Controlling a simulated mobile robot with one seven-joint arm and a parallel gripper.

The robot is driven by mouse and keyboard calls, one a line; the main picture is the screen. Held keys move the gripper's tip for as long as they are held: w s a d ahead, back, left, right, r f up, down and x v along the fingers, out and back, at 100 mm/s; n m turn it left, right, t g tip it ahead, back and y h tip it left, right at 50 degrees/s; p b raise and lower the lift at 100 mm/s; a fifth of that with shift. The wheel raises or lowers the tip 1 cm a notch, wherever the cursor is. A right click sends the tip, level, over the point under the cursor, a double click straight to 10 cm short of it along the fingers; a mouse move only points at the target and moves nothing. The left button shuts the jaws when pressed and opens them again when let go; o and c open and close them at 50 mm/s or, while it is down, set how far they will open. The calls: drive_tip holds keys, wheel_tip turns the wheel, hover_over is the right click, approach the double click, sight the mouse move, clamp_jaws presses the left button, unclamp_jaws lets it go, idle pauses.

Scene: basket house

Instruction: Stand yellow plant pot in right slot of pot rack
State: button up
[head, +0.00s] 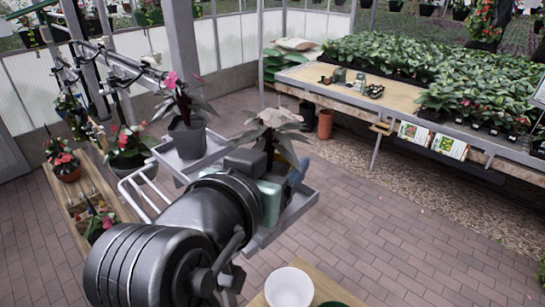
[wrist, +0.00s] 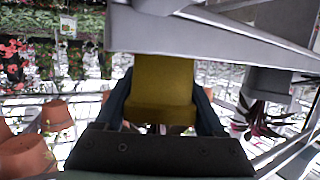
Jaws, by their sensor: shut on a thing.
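The yellow plant pot (wrist: 165,85) is between the dark blue fingers of my gripper (wrist: 162,108) in the wrist view, which looks upside down. My gripper is shut on it. In the head view my gripper (head: 282,172) is at the rack's right part, and the pot is mostly hidden by my wrist. Its pale-leaved plant (head: 272,128) stands roughly upright above. The rack's rim (head: 285,222) shows below my wrist. Whether the pot is fully seated is hidden.
A grey pot (head: 187,140) with a pink-flowered plant stands in the rack's left part. A wooden bench (head: 70,205) with potted flowers is at left. A white pot (head: 289,287) is in front. A plant table (head: 340,95) stands back right. The paved floor at right is clear.

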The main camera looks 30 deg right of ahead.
drive_tip(key=shift+f, duration=0.1)
drive_tip(key=o, duration=1)
drive_tip(key=shift+f, duration=0.15)
drive_tip(key=o, duration=0.4)
drive_tip(key=shift+o, duration=0.2)
